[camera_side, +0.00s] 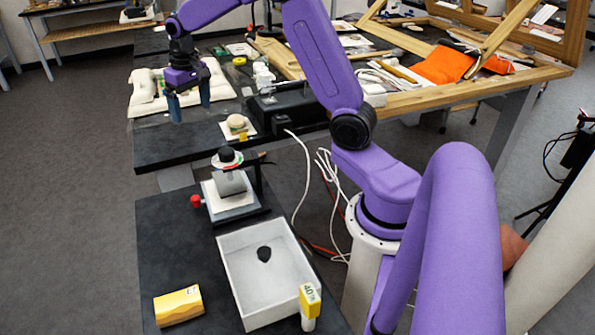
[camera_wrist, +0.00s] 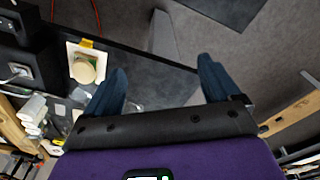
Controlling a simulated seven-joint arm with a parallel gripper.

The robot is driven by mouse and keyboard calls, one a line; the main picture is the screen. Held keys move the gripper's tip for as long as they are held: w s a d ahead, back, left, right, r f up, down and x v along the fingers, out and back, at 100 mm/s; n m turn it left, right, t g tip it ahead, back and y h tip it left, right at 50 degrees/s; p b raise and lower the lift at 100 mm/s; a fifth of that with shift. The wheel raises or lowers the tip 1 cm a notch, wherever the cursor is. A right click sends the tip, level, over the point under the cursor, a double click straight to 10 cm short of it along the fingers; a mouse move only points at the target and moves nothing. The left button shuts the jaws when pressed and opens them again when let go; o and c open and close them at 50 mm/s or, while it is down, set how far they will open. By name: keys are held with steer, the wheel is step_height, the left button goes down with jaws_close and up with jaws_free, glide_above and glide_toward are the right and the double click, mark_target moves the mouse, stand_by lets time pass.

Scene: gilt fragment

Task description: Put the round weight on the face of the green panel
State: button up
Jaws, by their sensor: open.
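My gripper (camera_side: 189,103) is open and empty, with its blue fingers pointing down above the far dark bench. In the wrist view the two fingers (camera_wrist: 162,82) are wide apart with only dark surface between them. A round tan piece (camera_side: 237,121), perhaps the round weight, sits on a white square card with a yellow tab, right of my gripper. It also shows left of the fingers in the wrist view (camera_wrist: 85,69), with a little green beside it. I cannot clearly make out the green panel.
A stand with a round black top (camera_side: 227,156) and red knob is on the near bench. A white tray (camera_side: 236,291) there holds a black lump; a yellow box (camera_side: 178,305) lies beside it. A white cushion (camera_side: 148,90) lies behind my gripper. A black case (camera_side: 288,105) stands right.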

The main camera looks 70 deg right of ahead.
steer(key=s+a+r+n, duration=0.2)
steer(key=s+a+n, duration=0.5)
steer(key=s+a, duration=0.85)
steer(key=s+f+n, duration=0.2)
steer(key=s+n, duration=0.6)
steer(key=s, duration=1.2)
steer(key=shift+s+a+f+g+y, duration=0.15)
steer(key=shift+f+g+y, duration=0.15)
steer(key=shift+f+g, duration=0.1)
steer(key=shift+r, duration=0.1)
